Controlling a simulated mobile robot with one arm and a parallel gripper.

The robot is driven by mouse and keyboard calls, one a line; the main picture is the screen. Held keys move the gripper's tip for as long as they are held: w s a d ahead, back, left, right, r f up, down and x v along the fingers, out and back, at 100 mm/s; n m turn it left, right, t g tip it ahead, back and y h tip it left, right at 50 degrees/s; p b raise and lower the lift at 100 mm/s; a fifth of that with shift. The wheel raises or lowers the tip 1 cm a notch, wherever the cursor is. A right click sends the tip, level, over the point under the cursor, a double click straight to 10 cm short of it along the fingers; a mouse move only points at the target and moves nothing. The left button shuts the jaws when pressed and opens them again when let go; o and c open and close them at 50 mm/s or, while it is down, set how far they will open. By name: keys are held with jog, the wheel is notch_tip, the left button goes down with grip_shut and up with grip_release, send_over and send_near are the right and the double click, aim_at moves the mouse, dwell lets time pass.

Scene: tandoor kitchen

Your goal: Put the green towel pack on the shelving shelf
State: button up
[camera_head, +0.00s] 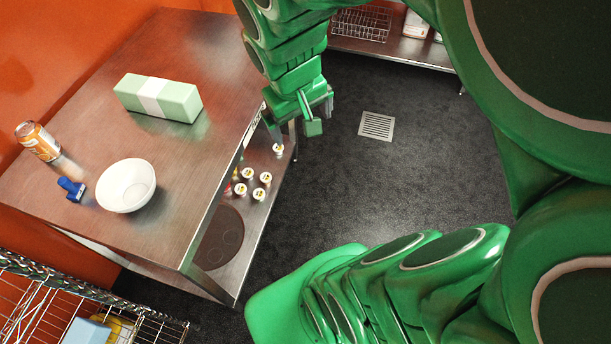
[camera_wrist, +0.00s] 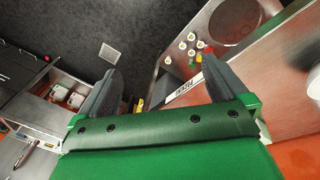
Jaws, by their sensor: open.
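The green towel pack (camera_head: 182,104), a pale green block with a white band around its middle, lies on the steel table (camera_head: 215,60) in the head view. The wire shelving (camera_head: 30,305) stands at the lower left, partly cut off by the frame. My gripper (camera_head: 305,118) is beyond the table's right edge, to the right of the pack and apart from it. In the wrist view my gripper (camera_wrist: 165,88) has its fingers spread with nothing between them. The pack does not show in the wrist view.
A white bowl (camera_head: 126,186), an orange can (camera_head: 38,141) and a blue stamp-like item (camera_head: 71,189) are on the table. Several small jars (camera_head: 247,173) stand on its undershelf. A blue item (camera_head: 88,331) is in the shelving. The dark floor (camera_head: 400,190) is clear around a drain (camera_head: 377,125).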

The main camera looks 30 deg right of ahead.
jog(key=s+a+g+y, duration=0.1)
jog(key=s+a, duration=0.2)
jog(key=s, duration=0.3)
jog(key=s+a+r+g+y, duration=0.1)
jog(key=s+a+g, duration=0.1)
jog(key=s, duration=0.4)
jog(key=shift+s+a+r, duration=0.3)
jog(key=shift+s+a, duration=0.05)
jog(key=shift+a, duration=0.1)
jog(key=shift+w, duration=0.1)
